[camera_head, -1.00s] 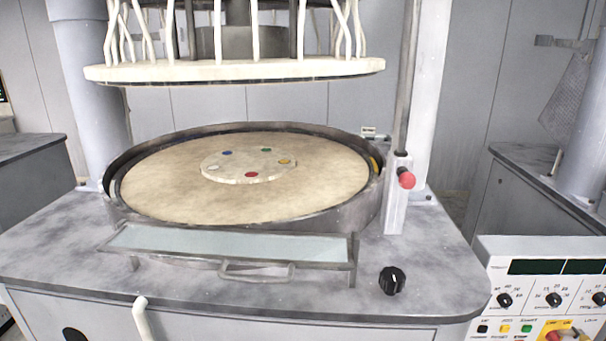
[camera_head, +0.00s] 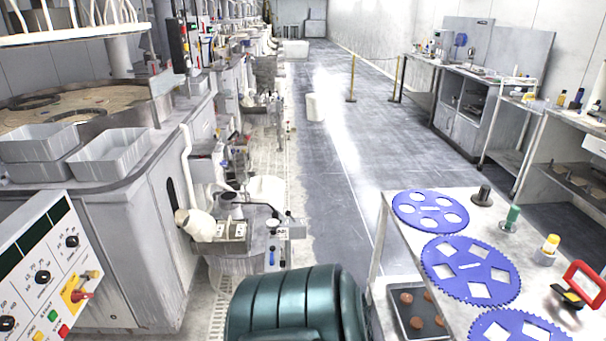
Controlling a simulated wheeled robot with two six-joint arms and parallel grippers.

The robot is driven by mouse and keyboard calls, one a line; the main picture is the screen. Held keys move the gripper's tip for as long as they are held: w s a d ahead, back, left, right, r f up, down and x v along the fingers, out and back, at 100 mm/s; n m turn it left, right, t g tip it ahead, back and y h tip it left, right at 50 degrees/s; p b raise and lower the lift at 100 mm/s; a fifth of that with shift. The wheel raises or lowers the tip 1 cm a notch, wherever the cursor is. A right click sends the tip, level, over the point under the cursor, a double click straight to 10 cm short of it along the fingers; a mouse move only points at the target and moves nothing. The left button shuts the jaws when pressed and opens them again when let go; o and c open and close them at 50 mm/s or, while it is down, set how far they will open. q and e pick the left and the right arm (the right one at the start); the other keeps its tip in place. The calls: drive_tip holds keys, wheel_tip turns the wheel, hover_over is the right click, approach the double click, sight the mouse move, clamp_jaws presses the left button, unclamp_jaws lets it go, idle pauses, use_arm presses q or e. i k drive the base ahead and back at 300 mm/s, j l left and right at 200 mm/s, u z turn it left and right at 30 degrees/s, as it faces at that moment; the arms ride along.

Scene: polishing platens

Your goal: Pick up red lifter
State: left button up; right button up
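A tool with a red, loop-shaped handle (camera_head: 584,286), which looks like the red lifter, is at the right edge of the head view. It sits on the light table (camera_head: 534,213) at the lower right, and its lower part is dark with a yellow patch. Neither of my grippers is in view.
Blue toothed discs with cut-outs (camera_head: 470,269) lie on the table, left of the red handle. A green-topped piece (camera_head: 512,218) and a yellow-topped piece (camera_head: 548,249) stand near it. A dark green ribbed object (camera_head: 297,306) is at bottom centre. The aisle floor (camera_head: 345,140) is mostly clear.

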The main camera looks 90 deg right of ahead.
sight(595, 304)
drive_tip(key=z, duration=4.55)
drive_tip(key=i+l+z, duration=0.25)
drive_tip(key=l, duration=0.25)
drive_tip(key=i+l+z, duration=0.25)
drive_tip(key=l, duration=0.25)
drive_tip(key=i+l+z, duration=0.2)
drive_tip(key=l, duration=0.2)
drive_tip(key=i+l+z, duration=0.1)
drive_tip(key=i+l, duration=0.15)
drive_tip(key=i, duration=0.2)
drive_tip(key=i+l+z, duration=0.1)
drive_tip(key=i, duration=0.4)
drive_tip(key=i+l+z, duration=0.1)
drive_tip(key=i+l, duration=0.15)
drive_tip(key=i, duration=0.25)
drive_tip(key=i+l+z, duration=0.15)
drive_tip(key=i, duration=0.3)
drive_tip(key=i+u, duration=0.75)
drive_tip(key=i+l+u, duration=0.15)
drive_tip(key=u, duration=0.2)
drive_tip(key=i, duration=0.05)
